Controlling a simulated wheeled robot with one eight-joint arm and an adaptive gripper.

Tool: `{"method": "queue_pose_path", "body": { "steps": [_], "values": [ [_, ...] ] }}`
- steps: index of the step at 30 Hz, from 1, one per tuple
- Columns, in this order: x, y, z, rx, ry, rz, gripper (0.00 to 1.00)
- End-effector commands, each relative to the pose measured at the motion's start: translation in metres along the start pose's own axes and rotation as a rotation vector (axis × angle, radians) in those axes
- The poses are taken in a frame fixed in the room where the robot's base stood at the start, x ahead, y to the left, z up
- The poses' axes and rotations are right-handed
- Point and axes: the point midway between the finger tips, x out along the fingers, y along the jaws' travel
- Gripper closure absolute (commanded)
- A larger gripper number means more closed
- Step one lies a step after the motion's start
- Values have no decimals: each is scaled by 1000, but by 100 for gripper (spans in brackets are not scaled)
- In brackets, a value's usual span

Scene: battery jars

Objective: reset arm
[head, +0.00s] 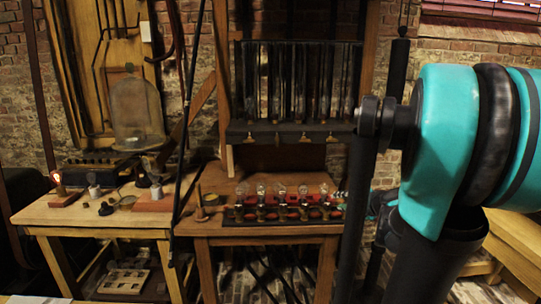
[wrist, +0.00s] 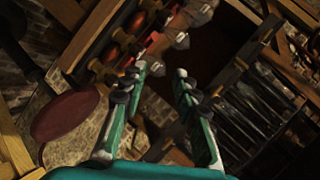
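In the wrist view my gripper (wrist: 160,72) has its two teal fingers apart with a clear gap and nothing between them. Past the left finger is the row of glass jars or bulbs on a dark and red tray. In the head view this row of bulbs (head: 282,200) stands on the tray (head: 245,221) on the middle table. My teal and black arm fills the right side of the head view.
A rack of dark vertical rods (head: 300,80) stands behind the middle table. A reddish round seat-like thing (wrist: 65,115) is left of the gripper in the wrist view.

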Motion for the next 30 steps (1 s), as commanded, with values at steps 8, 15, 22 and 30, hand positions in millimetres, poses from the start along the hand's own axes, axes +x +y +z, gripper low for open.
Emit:
{"method": "queue_pose_path", "body": {
  "steps": [8, 15, 22, 30],
  "values": [
    [-29, 82, 156, -474, -329, 353, 70],
    [-75, 144, 195, -769, -461, 586, 70],
    [-88, 160, 197, -843, -482, 652, 70],
    [-88, 159, 197, -841, -481, 651, 70]
  ]
}}
